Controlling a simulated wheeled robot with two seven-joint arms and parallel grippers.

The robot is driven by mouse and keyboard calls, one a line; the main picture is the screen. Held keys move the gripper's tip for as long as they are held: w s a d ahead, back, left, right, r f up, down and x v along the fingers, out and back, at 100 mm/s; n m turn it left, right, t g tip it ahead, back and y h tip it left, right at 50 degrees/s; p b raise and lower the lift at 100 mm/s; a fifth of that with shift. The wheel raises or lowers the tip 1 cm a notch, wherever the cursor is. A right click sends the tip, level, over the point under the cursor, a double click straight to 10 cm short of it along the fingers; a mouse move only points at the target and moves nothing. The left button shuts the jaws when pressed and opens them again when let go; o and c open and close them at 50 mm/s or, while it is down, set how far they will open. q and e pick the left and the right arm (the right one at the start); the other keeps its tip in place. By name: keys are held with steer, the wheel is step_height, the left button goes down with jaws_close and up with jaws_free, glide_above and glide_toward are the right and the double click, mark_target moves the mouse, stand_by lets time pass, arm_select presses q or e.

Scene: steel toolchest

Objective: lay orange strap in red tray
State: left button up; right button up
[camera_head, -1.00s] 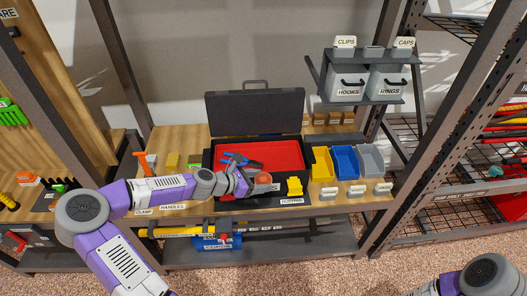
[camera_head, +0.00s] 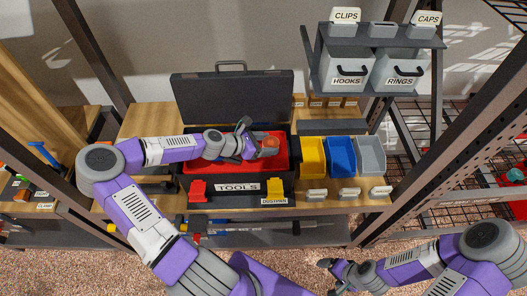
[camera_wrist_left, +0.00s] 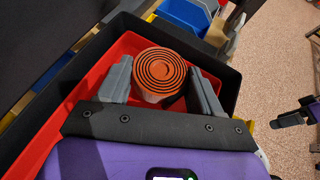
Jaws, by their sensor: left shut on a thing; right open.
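The orange strap (camera_head: 270,147) is a rolled coil; its spiral end faces up in the left wrist view (camera_wrist_left: 160,69). My left gripper (camera_head: 257,146) is shut on it, with one grey finger on each side in the left wrist view (camera_wrist_left: 160,82). The red tray (camera_head: 203,168) lies in the open dark toolbox; its red floor and wall also show in the left wrist view (camera_wrist_left: 45,140). The strap is over the right part of the tray; whether it touches the floor I cannot tell. My right gripper (camera_head: 336,277) is open and empty, low in front of the bench.
The toolbox lid (camera_head: 235,100) stands open behind. Yellow (camera_head: 312,160), blue (camera_head: 341,158) and grey (camera_head: 371,158) bins stand right of the toolbox. Grey hooks and rings bins (camera_head: 345,72) hang above right.

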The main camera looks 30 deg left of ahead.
arm_select(q)
step_height(320, 180, down, 4)
steer(key=shift+w+f+b, duration=0.1)
steer(key=shift+f+b, duration=0.05)
steer(key=shift+b, duration=0.4)
steer(key=o, duration=1.1)
steer(key=p+v, duration=0.3)
steer(key=v, duration=0.9)
steer(key=shift+p, duration=0.35)
